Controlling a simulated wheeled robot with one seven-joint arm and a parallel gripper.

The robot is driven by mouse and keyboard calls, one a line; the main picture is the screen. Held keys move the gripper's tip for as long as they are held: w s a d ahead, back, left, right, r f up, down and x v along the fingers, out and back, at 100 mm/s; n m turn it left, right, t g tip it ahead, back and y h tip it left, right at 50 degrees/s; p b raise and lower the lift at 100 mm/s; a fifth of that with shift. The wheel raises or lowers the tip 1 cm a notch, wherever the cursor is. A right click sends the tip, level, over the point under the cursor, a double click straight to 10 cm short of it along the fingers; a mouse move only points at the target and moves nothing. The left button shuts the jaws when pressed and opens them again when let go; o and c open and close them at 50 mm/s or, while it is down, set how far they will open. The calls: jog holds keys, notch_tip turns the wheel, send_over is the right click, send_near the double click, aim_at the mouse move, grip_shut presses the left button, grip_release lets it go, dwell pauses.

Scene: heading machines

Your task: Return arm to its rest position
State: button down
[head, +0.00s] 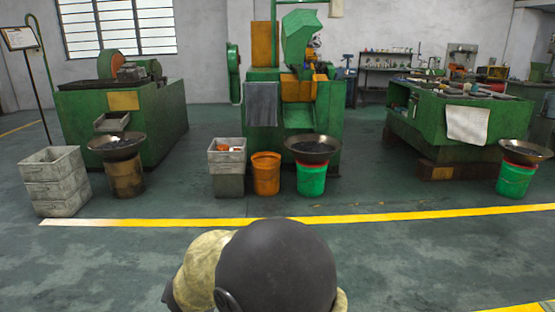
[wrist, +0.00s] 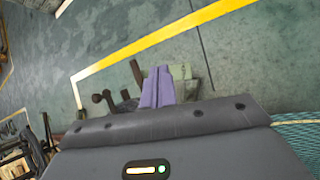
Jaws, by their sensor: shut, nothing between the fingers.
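My gripper (wrist: 157,72) shows in the wrist view, with its two purple fingers pressed together and nothing between them. The dark grey gripper body fills the bottom of that view and hides what lies below. In the head view, a dark rounded part of my arm (head: 276,268) and a beige part beside it stand at the bottom centre. The gripper itself does not show there.
A yellow floor line (head: 380,215) crosses the open floor. Beyond it stand green machines (head: 150,122), with grey crates (head: 55,182), an orange bucket (head: 265,175) and a green bucket (head: 311,181) in front. Dark metal parts (wrist: 30,150) show at the wrist view's left.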

jog(key=d+m+g+h, duration=0.1)
jog(key=d+m+h, duration=0.2)
jog(key=d+m, duration=1.6)
jog(key=s+d+m+g, duration=0.2)
jog(key=s+d+m, duration=0.4)
jog(key=d+m, duration=0.25)
jog(key=s+d+m+g, duration=0.1)
jog(key=s+d+m, duration=0.55)
jog(key=d, duration=0.25)
jog(key=w+p+v, duration=0.2)
jog(key=p+v, duration=0.9)
jog(key=w+r+p+v, duration=0.1)
jog(key=w+p+v, duration=0.2)
jog(key=p+v, duration=0.8)
jog(key=shift+w+m, duration=0.25)
jog(key=shift+m, duration=0.05)
jog(key=shift+r, duration=0.15)
